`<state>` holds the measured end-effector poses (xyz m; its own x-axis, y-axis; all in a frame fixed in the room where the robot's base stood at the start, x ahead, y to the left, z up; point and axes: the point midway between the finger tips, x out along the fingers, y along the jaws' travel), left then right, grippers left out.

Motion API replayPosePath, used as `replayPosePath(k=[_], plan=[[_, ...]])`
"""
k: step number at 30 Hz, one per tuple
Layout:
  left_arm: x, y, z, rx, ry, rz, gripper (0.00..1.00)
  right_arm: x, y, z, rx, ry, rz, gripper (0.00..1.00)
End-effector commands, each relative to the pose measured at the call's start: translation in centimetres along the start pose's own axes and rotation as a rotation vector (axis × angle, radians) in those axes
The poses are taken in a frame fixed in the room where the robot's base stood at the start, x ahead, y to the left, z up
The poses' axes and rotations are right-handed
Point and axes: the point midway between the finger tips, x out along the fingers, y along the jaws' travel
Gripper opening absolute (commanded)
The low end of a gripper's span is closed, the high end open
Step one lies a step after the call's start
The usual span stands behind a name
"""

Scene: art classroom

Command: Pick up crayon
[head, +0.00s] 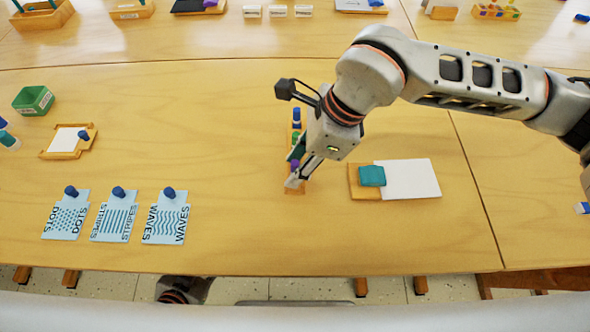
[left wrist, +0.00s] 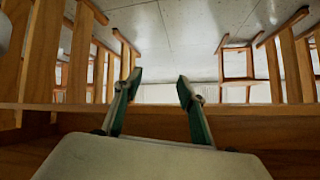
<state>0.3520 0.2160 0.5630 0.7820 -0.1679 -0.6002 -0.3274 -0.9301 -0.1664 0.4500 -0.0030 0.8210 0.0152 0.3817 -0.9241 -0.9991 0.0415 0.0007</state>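A narrow wooden tray (head: 303,191) stands near the middle of the table. It holds short coloured pieces that look like crayons: a blue one (head: 297,114), a green one (head: 295,135) and a purple one (head: 294,164). My right gripper (head: 292,171) reaches down over the near end of the tray. Its fingers look apart, with the purple piece between or just below them; contact cannot be told. The gripper hides part of the tray. My left gripper (left wrist: 160,87) is open and empty in the left wrist view, below the table's near edge.
Three pattern cards with blue knobs, including the waves card (head: 166,224), lie at the front left. A wooden board with a white sheet (head: 410,179) and teal block (head: 371,176) lies right of the tray. A green box (head: 33,100) stands far left.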

Motion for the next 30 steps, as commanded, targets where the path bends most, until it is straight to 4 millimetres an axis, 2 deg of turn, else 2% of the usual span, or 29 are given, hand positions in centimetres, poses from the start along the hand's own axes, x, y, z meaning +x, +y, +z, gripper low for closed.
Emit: replayPosePath(k=[3, 10, 11, 14, 25, 30], plan=[[0.1, -0.1, -0.3, 0.002, 0.007, 0.0, 0.4, 0.9, 0.0, 0.0, 0.0, -0.001, 0.0, 0.31], [0.1, -0.3, -1.3, 0.003, 0.023, -0.003, 0.4, 0.9, 0.0, 0.0, 0.0, 0.0, -0.001, 0.31], [0.1, -0.3, -1.3, 0.003, 0.023, -0.003, 0.4, 0.9, 0.0, 0.0, 0.0, 0.0, -0.001, 0.26], [0.1, -0.3, -1.2, 0.003, 0.022, -0.003, 0.4, 0.9, 0.0, 0.0, 0.0, 0.0, -0.001, 0.0], [0.1, -0.1, -0.7, 0.003, 0.013, 0.0, 0.4, 0.7, -0.1, 0.1, 0.0, 0.0, -0.002, 0.0], [0.1, -0.3, -1.1, 0.005, 0.016, -0.003, 0.4, -1.2, -0.1, 0.8, -0.001, -0.001, -0.005, 0.0]])
